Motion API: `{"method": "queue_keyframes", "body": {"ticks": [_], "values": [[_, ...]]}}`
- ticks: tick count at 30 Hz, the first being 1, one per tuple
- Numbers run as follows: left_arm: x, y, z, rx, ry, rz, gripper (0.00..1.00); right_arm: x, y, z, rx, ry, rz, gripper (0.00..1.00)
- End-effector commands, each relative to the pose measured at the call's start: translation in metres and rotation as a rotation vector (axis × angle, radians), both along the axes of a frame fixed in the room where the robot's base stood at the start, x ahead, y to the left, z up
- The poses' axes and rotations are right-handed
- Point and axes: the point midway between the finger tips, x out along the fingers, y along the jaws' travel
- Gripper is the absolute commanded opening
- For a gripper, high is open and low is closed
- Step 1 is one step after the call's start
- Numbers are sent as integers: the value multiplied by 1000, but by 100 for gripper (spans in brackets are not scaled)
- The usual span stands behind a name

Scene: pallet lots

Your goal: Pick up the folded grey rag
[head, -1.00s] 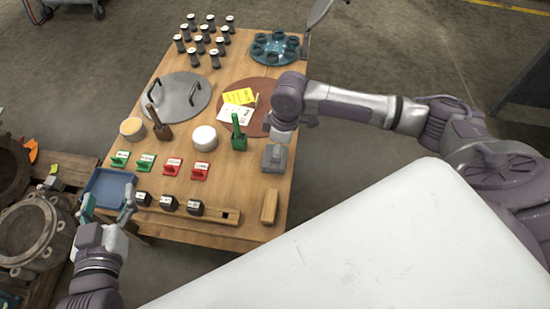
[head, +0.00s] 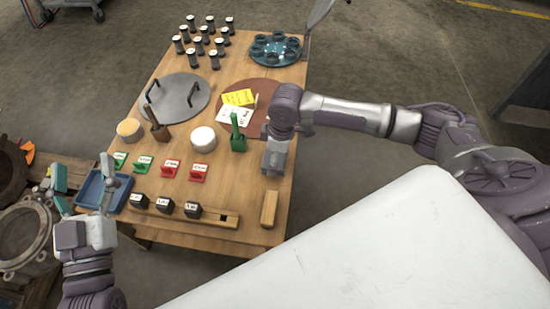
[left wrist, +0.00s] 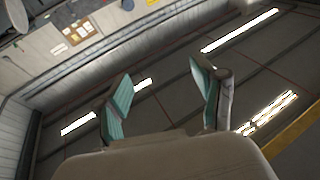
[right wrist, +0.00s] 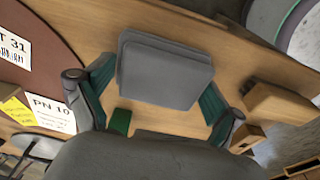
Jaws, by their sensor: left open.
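The folded grey rag (right wrist: 165,75) lies on the wooden table (head: 225,185) in the right wrist view. My right gripper (right wrist: 160,95) is open above the table, one teal-padded finger on each side of the rag. Whether the pads touch the rag cannot be told. In the head view my right gripper (head: 274,158) comes down over the rag's place and mostly hides it. My left gripper (head: 82,172) is open and empty over the table's left edge, by the blue tray (head: 121,198). The left wrist view shows its two fingers (left wrist: 160,88) apart, with nothing between them.
A wooden block (head: 268,208) lies just in front of my right gripper. A green holder (head: 238,143) and a brown round mat (head: 262,90) with papers are close by. Black blocks (head: 165,205), red stands (head: 198,173) and a white tub (head: 203,138) stand further left.

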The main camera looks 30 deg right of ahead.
Motion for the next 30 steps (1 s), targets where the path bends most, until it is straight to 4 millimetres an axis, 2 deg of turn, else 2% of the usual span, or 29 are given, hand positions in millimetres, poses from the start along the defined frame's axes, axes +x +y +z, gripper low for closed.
{"method": "queue_keyframes", "body": {"ticks": [1,2,11,16,20,23,26,30], "values": [[0,0,0,0,1,0,69,0,0,0,0,0,0,59],[0,0,0,0,1,0,69,0,0,0,0,0,0,53],[1,0,-2,4,17,1,69,0,0,3,0,0,0,53],[4,2,-20,34,131,7,69,0,0,13,0,0,-1,53],[3,7,-47,77,295,18,69,1,0,30,1,-2,-1,53],[-4,14,-77,123,475,30,69,1,0,47,0,-1,0,53],[-19,22,-109,170,669,42,69,-19,-11,57,-2,2,-1,53],[-49,36,-145,227,923,58,69,-42,-23,72,-2,3,-1,53]]}}
